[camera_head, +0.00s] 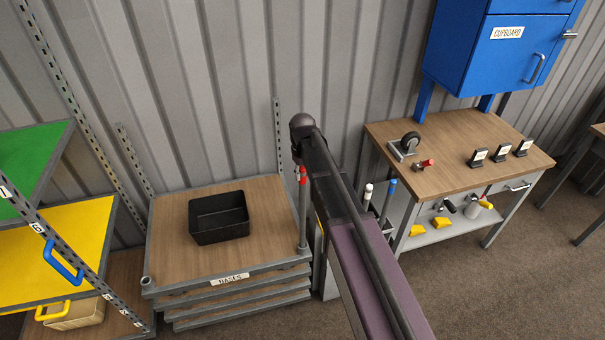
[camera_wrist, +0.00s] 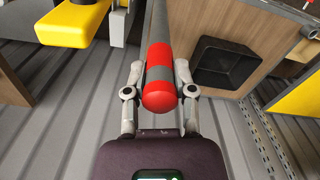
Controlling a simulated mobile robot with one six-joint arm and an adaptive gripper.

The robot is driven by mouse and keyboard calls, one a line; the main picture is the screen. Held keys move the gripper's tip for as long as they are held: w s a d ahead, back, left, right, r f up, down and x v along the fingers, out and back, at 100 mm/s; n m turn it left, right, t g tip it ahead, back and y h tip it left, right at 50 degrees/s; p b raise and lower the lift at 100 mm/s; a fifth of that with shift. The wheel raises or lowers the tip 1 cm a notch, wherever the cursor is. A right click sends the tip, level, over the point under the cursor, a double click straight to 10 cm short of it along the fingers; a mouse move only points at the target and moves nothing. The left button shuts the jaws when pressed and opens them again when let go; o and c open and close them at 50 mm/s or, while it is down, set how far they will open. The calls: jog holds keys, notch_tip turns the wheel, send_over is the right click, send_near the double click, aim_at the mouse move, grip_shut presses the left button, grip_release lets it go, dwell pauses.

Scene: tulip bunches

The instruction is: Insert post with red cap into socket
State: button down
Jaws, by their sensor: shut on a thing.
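The grey post with the red cap (camera_head: 302,176) stands roughly upright at the front right corner of the wooden base stack (camera_head: 172,235) in the head view. Its lower end meets that corner in the picture; I cannot tell whether it is inside a socket. In the wrist view the red cap (camera_wrist: 158,98) has a grey band, and the post runs away from the camera. My gripper (camera_wrist: 159,72) is shut on the post, one finger on each side. My arm hides the gripper in the head view. An empty corner socket (camera_head: 146,282) shows at the stack's front left.
A black bin (camera_head: 218,217) sits on the stack; it also shows in the wrist view (camera_wrist: 222,62). Posts with white (camera_head: 369,188) and blue (camera_head: 391,184) caps stand right of my arm. A workbench (camera_head: 450,150) is at right, yellow shelving (camera_head: 70,245) at left.

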aim_at(303, 168)
jog(key=shift+f+b, duration=1)
jog(key=shift+f, duration=0.05)
jog(key=shift+c, duration=1.8)
grip_release()
jog(key=shift+r, duration=0.25)
jog(key=shift+r+p, duration=2.35)
jog(key=shift+p, duration=0.25)
jog(key=shift+s+f, duration=0.1)
